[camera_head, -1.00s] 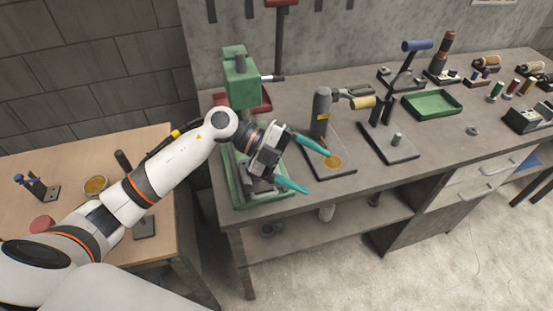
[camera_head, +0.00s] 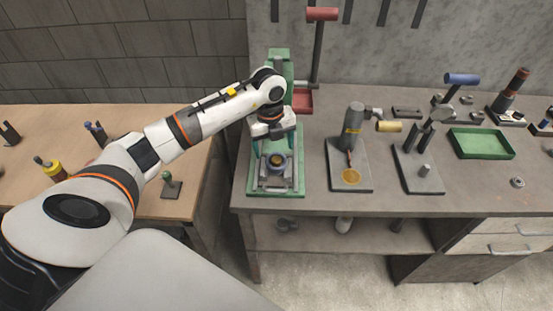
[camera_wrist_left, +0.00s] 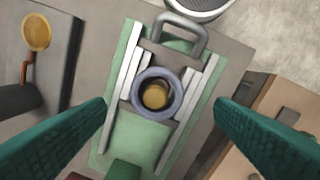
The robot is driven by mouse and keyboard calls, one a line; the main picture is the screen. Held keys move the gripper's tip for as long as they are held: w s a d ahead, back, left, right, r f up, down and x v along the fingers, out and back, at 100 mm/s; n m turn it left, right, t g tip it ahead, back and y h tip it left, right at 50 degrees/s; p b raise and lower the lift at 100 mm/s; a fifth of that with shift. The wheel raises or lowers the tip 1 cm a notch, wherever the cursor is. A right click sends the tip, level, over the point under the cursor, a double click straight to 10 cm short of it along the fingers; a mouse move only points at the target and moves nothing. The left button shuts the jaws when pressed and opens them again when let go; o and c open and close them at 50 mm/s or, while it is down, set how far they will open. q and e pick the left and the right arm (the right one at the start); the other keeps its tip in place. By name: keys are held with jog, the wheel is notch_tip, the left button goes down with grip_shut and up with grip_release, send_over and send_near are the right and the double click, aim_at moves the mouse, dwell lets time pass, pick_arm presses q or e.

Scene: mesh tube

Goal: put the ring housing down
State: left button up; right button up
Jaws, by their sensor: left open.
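The ring housing (camera_head: 277,163), a grey-blue ring with a brass-coloured round piece inside, sits in the metal fixture (camera_head: 276,183) on the green press base (camera_head: 290,193). In the left wrist view the ring (camera_wrist_left: 156,78) lies flat between two metal rails, with a handle beyond it. My left gripper (camera_head: 276,148) is over the press base, pointing down. Its teal fingers (camera_wrist_left: 160,102) are spread wide on either side of the ring, with clear gaps and not touching it. My right gripper is in neither view.
The green press column (camera_head: 281,62) rises behind my left gripper. Right of the base are a plate with a grey cylinder (camera_head: 354,118), a stand with a blue handle (camera_head: 462,79) and a green tray (camera_head: 481,143). A wooden table (camera_head: 190,190) is at left.

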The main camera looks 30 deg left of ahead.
aim_at(276, 159)
pick_arm(q)
jog(key=shift+f+p, duration=0.35)
jog(key=f+p, duration=0.1)
jog(key=f, duration=0.2)
jog(key=shift+w+f+p, duration=0.35)
jog(key=shift+d+f, duration=0.1)
jog(key=shift+f, duration=0.35)
jog(key=c, duration=1.2)
jog(key=shift+r, duration=0.1)
jog(key=shift+c, duration=0.9)
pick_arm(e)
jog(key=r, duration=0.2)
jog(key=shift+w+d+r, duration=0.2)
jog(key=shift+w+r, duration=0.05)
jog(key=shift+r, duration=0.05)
